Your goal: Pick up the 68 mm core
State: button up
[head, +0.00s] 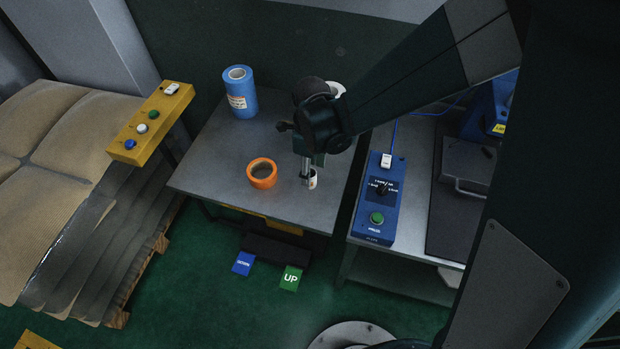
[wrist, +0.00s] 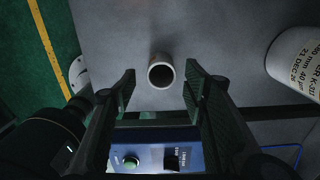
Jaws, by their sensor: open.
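A small pale hollow core (head: 313,182) stands upright on the grey table, partly hidden behind my gripper (head: 307,172) in the head view. No size can be read on it. In the wrist view the core (wrist: 161,88) shows end-on, with its dark bore facing the camera. It appears between the tips of my open gripper (wrist: 160,74), with a gap on each side. I cannot tell how far the tips are above it. Nothing is held.
An orange ring-shaped roll (head: 262,174) lies left of the core. A blue roll (head: 241,92) stands at the table's back left. A white labelled roll (wrist: 297,65) stands nearby, mostly hidden by my arm in the head view. A blue control box (head: 379,205) is to the right.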

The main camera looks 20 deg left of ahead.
jog(key=shift+w+a+f+b, duration=0.1)
jog(key=shift+f+b, duration=0.35)
jog(key=shift+f, duration=2.2)
jog(key=c, duration=1)
